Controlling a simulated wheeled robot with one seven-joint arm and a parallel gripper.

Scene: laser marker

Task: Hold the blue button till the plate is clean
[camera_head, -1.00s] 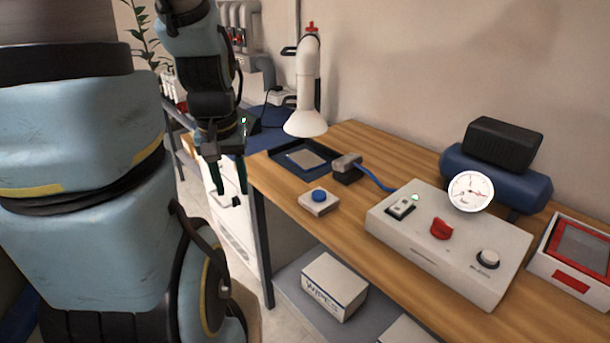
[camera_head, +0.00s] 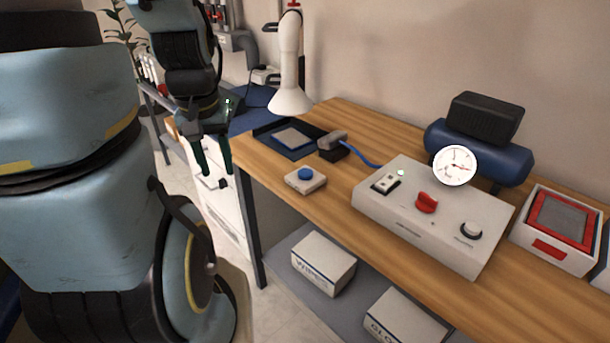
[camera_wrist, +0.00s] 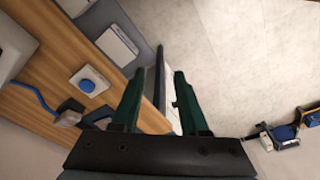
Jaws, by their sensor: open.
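The blue button (camera_head: 306,173) sits on a small white box (camera_head: 305,184) near the front edge of the wooden table. It also shows in the wrist view (camera_wrist: 87,86), to the left of my fingers. A grey plate (camera_head: 294,137) lies on a dark blue mat (camera_head: 266,130) under a white suction hood (camera_head: 291,95). Any dirt on the plate is too small to tell. My gripper (camera_head: 217,172) is open and empty, off the table's left end, to the left of the button and apart from it. It also shows in the wrist view (camera_wrist: 158,80).
A dark handheld head (camera_head: 333,145) with a blue cable lies beside the mat. A white control box (camera_head: 434,217) with red knob and gauge (camera_head: 455,165) stands right of the button. A red-framed box (camera_head: 559,228) is farther right. White boxes (camera_head: 322,264) sit on the shelf below.

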